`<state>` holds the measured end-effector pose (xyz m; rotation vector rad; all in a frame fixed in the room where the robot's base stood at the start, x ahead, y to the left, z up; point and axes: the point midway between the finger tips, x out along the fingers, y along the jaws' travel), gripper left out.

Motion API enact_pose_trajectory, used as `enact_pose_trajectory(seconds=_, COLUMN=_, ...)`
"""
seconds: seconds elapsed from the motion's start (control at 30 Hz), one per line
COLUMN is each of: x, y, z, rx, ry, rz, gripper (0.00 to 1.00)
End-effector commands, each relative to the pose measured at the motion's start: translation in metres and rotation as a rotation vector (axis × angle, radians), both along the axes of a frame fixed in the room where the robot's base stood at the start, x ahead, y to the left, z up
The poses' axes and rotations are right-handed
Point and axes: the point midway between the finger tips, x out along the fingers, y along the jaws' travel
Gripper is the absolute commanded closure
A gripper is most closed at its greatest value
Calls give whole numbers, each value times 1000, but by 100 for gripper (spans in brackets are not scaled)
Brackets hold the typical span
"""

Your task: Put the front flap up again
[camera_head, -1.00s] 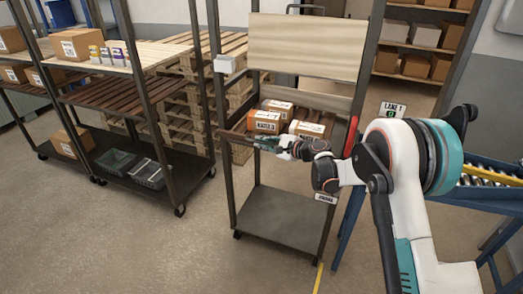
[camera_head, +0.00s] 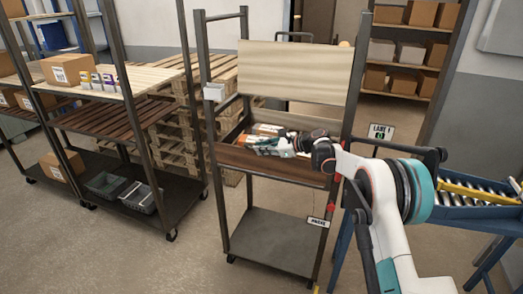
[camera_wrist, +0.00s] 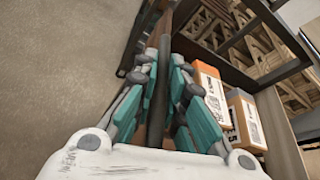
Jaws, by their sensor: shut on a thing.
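The front flap (camera_head: 270,165) is a dark brown board across the front of the rack's middle shelf. It stands raised, hiding the lower fronts of the boxes; I cannot tell whether it is fully upright. My gripper (camera_head: 284,147) is at its top edge. In the wrist view, the teal fingers of my gripper (camera_wrist: 157,85) are closed around the thin, dark board edge of the flap (camera_wrist: 160,55). An orange-and-white box (camera_wrist: 208,97) and another box (camera_wrist: 245,118) are right of the fingers.
A pale board (camera_head: 295,70) spans the rack above the shelf. Red parts (camera_head: 332,208) show on the right post. The lower deck (camera_head: 270,240) is empty. A roller conveyor (camera_head: 485,197) stands to the right, another rack (camera_head: 110,120) to the left. Floor in front is clear.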

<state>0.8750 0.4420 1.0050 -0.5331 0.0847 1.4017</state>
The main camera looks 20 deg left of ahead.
Motion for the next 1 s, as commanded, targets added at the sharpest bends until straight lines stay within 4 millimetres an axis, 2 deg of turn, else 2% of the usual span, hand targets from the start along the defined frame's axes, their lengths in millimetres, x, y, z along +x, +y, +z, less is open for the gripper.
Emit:
enact_pose_trajectory(seconds=0.5, x=3, y=-1, z=1, rx=0, ry=-3, rz=-4, gripper=100)
enact_pose_trajectory(seconds=0.53, x=3, y=-1, z=1, rx=0, ry=-3, rz=-4, gripper=84)
enact_pose_trajectory(seconds=0.6, x=3, y=-1, z=1, rx=0, ry=-3, rz=-4, gripper=69)
enact_pose_trajectory(seconds=1.0, x=1, y=-3, z=2, rx=0, ry=-3, rz=-1, gripper=69)
